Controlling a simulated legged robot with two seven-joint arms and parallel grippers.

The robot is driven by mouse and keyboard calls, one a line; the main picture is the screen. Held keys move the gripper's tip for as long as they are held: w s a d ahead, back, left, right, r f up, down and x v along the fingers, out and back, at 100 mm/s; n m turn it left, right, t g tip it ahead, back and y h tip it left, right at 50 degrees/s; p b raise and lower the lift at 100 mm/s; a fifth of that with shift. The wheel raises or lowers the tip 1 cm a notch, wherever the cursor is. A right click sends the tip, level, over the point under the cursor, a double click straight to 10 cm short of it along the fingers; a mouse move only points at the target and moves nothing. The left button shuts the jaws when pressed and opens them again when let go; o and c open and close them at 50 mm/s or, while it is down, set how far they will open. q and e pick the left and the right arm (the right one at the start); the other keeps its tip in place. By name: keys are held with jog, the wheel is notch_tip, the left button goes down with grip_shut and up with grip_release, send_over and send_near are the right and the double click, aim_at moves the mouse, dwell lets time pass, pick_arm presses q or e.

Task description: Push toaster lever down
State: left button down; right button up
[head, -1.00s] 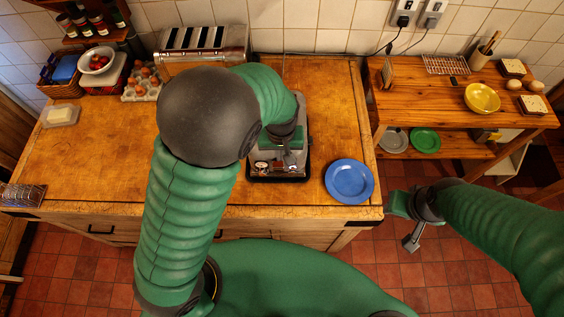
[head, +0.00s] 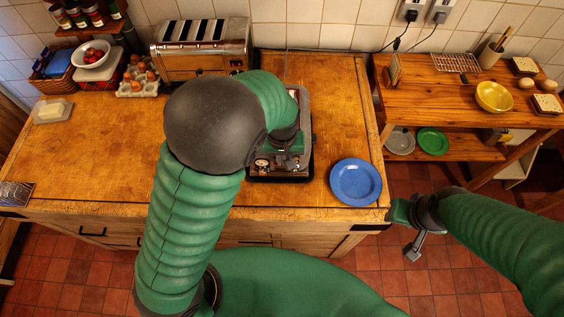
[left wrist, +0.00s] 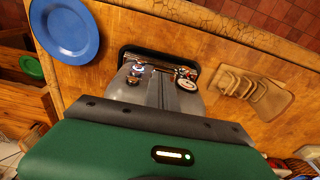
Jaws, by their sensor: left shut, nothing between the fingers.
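A small toaster (head: 262,163) with a dial on its front stands on a black base on the wooden counter. My left gripper (head: 284,160) is shut and empty, over the front of this toaster, and hides much of it. In the left wrist view the toaster's front with its dial (left wrist: 186,84) shows just beyond the gripper body. The lever cannot be made out clearly, nor whether the fingers touch it. A larger chrome toaster (head: 200,48) with several slots stands at the counter's back. My right gripper (head: 413,246) hangs beyond the counter's right front corner, away from both toasters.
A blue plate (head: 356,182) lies right of the small toaster. An egg carton (head: 138,80) is at the back left. A pine shelf (head: 440,92) with a yellow bowl (head: 494,97) stands right.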

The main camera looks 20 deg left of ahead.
pick_arm(q)
jog(key=shift+a+f, duration=0.15)
jog(key=shift+f, duration=0.05)
jog(key=s+f+b, duration=0.2)
jog(key=s+f, duration=0.1)
jog(key=f, duration=0.2)
jog(key=shift+d+f+b, duration=0.2)
jog(key=shift+d+b, duration=0.1)
jog(key=shift+d, duration=0.05)
dwell(0.4)
notch_tip(320, 180, up, 17)
jog(key=s, duration=0.1)
jog(key=shift+s+d+f, duration=0.15)
jog(key=shift+s+d, duration=0.1)
jog(key=shift+s, duration=0.05)
dwell(0.7)
